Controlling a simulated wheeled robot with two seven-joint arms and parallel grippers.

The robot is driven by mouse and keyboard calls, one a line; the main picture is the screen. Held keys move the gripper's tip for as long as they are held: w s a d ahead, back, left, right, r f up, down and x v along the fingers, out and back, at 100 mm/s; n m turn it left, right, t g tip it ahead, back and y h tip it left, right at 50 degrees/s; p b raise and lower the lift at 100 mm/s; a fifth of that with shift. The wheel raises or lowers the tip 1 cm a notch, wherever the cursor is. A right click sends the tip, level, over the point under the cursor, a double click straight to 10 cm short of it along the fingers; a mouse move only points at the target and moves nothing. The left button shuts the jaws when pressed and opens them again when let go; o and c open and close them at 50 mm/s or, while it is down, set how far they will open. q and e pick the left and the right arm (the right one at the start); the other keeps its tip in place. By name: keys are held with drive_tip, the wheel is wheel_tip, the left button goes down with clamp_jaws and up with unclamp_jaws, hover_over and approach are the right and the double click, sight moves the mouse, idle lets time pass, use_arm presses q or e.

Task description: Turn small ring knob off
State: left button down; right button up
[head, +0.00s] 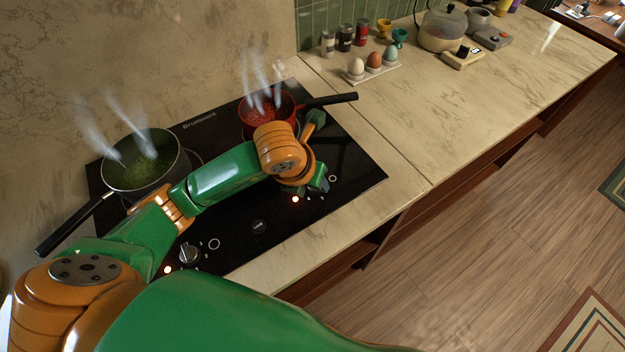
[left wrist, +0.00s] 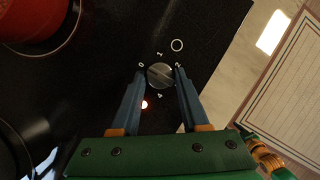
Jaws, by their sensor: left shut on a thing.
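My left gripper (left wrist: 160,77) is shut on this knob, one finger on each side. In the head view my left gripper (head: 310,188) is low over the front right of the cooktop, and my wrist hides the knob. I cannot tell exactly which mark the knob points to.
A red pan (head: 268,113) steams on the back right, close to my wrist. A dark pot (head: 140,172) with green contents steams on the left. Another knob (head: 188,252) stands at front left, near a lit red light (head: 167,269). The counter (head: 450,120) to the right is mostly clear.

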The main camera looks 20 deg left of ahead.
use_arm(q)
drive_tip(key=shift+r, duration=0.1)
drive_tip(key=c, duration=0.7)
unclamp_jaws()
drive_tip(key=v, duration=0.7)
